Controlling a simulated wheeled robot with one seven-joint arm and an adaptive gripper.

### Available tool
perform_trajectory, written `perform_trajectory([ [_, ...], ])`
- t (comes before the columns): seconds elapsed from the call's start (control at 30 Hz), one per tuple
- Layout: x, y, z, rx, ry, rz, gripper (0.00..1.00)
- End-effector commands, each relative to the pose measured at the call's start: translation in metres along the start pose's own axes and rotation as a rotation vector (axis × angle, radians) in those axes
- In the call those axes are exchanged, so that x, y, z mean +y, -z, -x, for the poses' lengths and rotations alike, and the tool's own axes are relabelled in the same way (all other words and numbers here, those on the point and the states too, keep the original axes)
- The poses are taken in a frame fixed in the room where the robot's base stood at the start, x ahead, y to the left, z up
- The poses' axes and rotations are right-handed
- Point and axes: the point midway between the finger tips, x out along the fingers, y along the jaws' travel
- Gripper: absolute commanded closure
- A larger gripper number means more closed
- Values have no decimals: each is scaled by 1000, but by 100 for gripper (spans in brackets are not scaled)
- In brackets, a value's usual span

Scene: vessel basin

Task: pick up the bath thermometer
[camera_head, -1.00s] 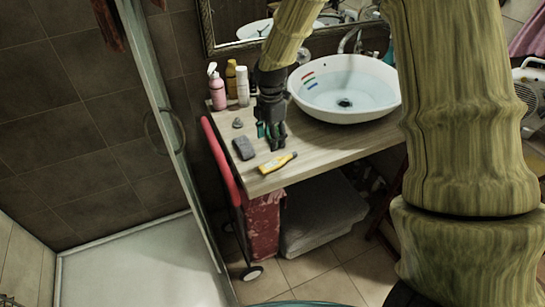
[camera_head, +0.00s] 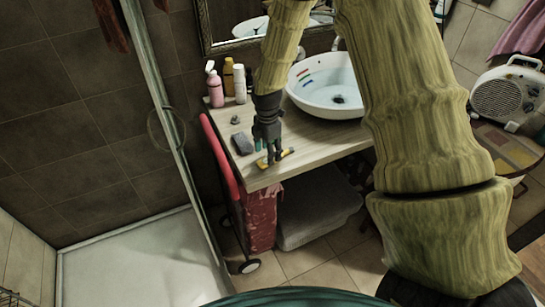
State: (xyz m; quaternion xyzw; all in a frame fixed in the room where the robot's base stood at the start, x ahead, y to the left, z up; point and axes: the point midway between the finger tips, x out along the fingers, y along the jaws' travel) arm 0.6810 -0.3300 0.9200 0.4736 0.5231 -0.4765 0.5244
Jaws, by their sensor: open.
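The yellow bath thermometer (camera_head: 287,154) lies on the wooden counter (camera_head: 318,139) close to its front edge, left of the basin. My gripper (camera_head: 271,157) points down right at the thermometer and covers its middle; its yellow ends show on both sides of the fingers. The gripper is open. I cannot tell whether the fingers touch the thermometer or straddle it.
A grey sponge-like block (camera_head: 242,143) and a small grey stone (camera_head: 235,120) lie left of my gripper. A pink pump bottle (camera_head: 215,90) and other bottles stand behind. The white basin (camera_head: 325,105) is at right. A red rail (camera_head: 219,155) runs beside the counter's left edge.

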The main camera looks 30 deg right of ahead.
Motion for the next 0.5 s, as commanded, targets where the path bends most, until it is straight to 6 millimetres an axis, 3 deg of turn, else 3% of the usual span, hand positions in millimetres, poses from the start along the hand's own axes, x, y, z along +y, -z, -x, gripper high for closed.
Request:
perform_trajectory([
  [0.2,-3,-3,-20,3,1,-2,43],
  [0.5,-2,-3,-29,3,-1,-1,43],
])
